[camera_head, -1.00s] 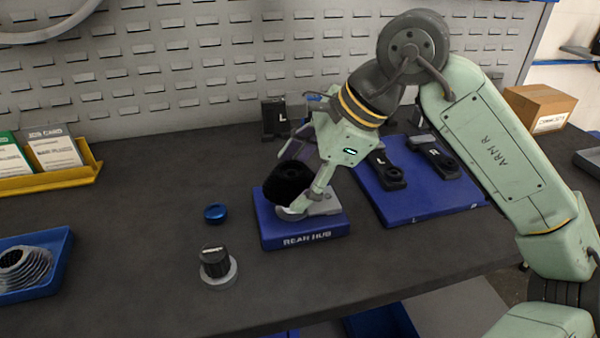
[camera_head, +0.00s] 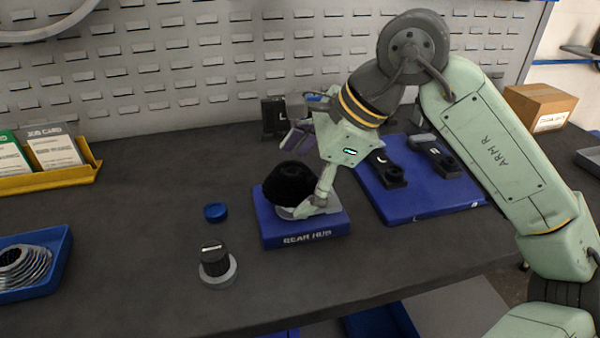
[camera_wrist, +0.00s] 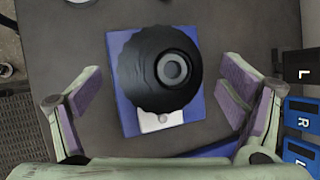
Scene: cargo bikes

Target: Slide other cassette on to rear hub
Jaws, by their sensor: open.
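A black toothed cassette (camera_head: 291,184) sits over the blue base marked REAR HUB (camera_head: 300,237). In the wrist view the cassette (camera_wrist: 158,70) is a round black disc with a grey ring at its centre, on the blue base (camera_wrist: 127,115). It covers most of the hub, so how far down it sits cannot be told. My gripper (camera_wrist: 162,95) is open, with its purple-padded fingers wide apart on either side of the cassette and clear of it. In the head view my gripper (camera_head: 312,168) is above the base. A silver cassette (camera_head: 25,268) lies in the blue tray (camera_head: 58,270) at the left.
A black-capped knob-like part (camera_head: 215,263) and a small blue ring (camera_head: 215,212) stand left of the base. A blue board (camera_head: 410,212) with black parts marked L and R is to the right. A yellow card holder (camera_head: 70,178) is at the back left.

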